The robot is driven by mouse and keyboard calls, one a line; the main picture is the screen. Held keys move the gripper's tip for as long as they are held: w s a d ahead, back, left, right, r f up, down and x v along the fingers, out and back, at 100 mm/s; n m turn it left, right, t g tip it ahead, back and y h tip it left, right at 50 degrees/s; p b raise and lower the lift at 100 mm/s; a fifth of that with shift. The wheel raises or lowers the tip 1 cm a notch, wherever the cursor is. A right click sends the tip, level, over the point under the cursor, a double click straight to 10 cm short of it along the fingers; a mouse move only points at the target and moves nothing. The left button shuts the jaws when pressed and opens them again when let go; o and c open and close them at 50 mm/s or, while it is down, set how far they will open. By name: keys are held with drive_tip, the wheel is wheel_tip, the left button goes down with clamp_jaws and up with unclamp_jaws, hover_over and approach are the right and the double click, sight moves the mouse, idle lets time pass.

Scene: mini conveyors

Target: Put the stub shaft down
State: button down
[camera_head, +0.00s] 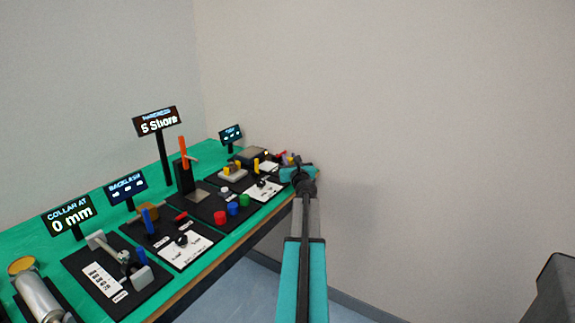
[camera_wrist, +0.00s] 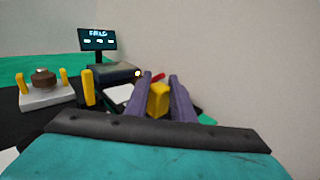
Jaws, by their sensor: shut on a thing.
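My gripper (camera_wrist: 160,92) shows in the wrist view with two purple fingers either side of a short yellow piece, the stub shaft (camera_wrist: 158,101), and is shut on it. The piece's lower end is hidden behind the dark edge of my wrist. In the head view my gripper (camera_head: 289,160) is over the far right end of the green bench (camera_head: 215,148), and the held piece is too small to make out there. Whether the piece touches anything below cannot be told.
In the wrist view, a grey block (camera_wrist: 46,95) with a brown knob between yellow posts stands left. A dark box (camera_wrist: 115,72) and a small display (camera_wrist: 98,39) stand behind. Several stations line the bench, including a tall hardness display (camera_head: 156,122). A bare wall is behind and right.

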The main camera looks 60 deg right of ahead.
drive_tip(key=shift+x, duration=0.8)
drive_tip(key=f, duration=0.1)
drive_tip(key=w+f+b, duration=0.1)
drive_tip(key=shift+d+f, duration=0.2)
drive_tip(key=shift+f, duration=0.45)
drive_tip(key=shift+f, duration=0.25)
drive_tip(key=c, duration=1.5)
unclamp_jaws()
drive_tip(key=shift+a, duration=0.1)
drive_tip(key=shift+b+v, duration=0.45)
drive_tip(key=shift+v, duration=6.4)
